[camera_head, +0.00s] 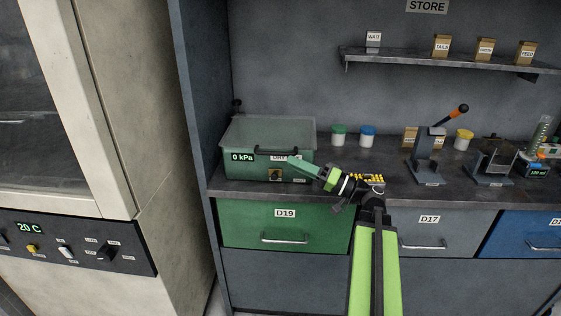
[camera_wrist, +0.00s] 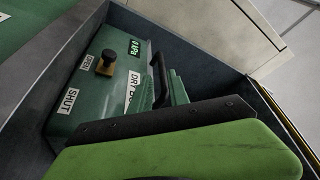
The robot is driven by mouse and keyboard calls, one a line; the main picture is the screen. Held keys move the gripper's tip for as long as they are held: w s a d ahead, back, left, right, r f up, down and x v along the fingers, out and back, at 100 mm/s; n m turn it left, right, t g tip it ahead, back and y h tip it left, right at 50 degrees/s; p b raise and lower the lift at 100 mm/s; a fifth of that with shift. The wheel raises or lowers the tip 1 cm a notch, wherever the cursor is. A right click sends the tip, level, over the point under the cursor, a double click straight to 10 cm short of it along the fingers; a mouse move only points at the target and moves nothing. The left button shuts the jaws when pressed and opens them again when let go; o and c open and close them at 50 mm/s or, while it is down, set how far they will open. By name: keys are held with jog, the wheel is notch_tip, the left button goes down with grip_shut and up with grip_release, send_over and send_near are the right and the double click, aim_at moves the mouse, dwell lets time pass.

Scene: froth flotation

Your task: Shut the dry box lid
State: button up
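The dry box (camera_head: 240,172) is a green box on the left of the bench, with a display reading 0 kPa. Its greyish lid (camera_head: 268,132) appears to lie flat over the top; I cannot tell whether it is fully seated. A dark handle (camera_head: 276,150) runs along the lid's front, and it shows in the wrist view (camera_wrist: 158,77). The front knob (camera_wrist: 105,63) sits beside the OPEN label, with SHUT lower down. My gripper (camera_head: 298,164) is at the right of the box front, near the handle; contact is unclear.
White-and-green (camera_head: 338,136) and blue-capped (camera_head: 367,136) jars stand right of the box. A press with an orange-tipped lever (camera_head: 425,160) is farther right. A tall grey panel (camera_head: 196,130) closes the left side. Drawer D19 (camera_head: 240,222) is below.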

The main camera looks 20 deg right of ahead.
jog(key=b+v, duration=0.2)
jog(key=v, duration=0.8)
jog(key=shift+s+d, duration=0.2)
jog(key=shift+s, duration=0.05)
